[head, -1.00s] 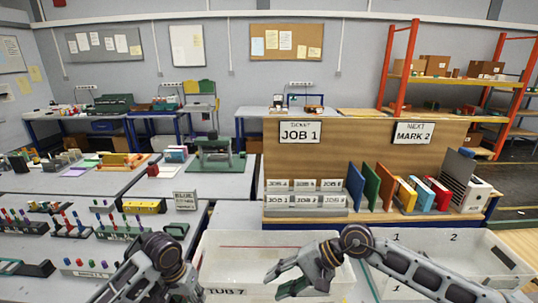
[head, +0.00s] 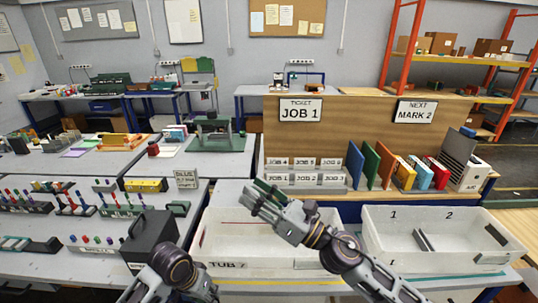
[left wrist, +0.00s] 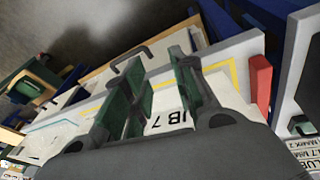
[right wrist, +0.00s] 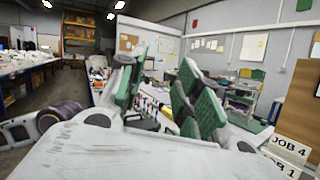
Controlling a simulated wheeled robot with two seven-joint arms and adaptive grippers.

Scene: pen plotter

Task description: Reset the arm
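My right gripper (head: 262,195) is raised over the back of the white tub marked TUB 7 (head: 226,265) in the head view. In the right wrist view its green-padded fingers (right wrist: 160,88) stand apart with nothing between them. My left gripper is out of the head view; only part of my left arm shows at the bottom. In the left wrist view my left gripper (left wrist: 152,95) has its green-padded fingers apart. A label ending in "UB 7" (left wrist: 172,121) shows behind them, and nothing appears held.
A white bin with numbered compartments (head: 480,225) stands right of the tub, with dark strips inside. A black box (head: 150,238) stands left of it. Behind are a JOB rack (head: 303,180), coloured folders (head: 372,168) and a wooden panel (head: 350,135). Racks of pens (head: 75,205) fill the left table.

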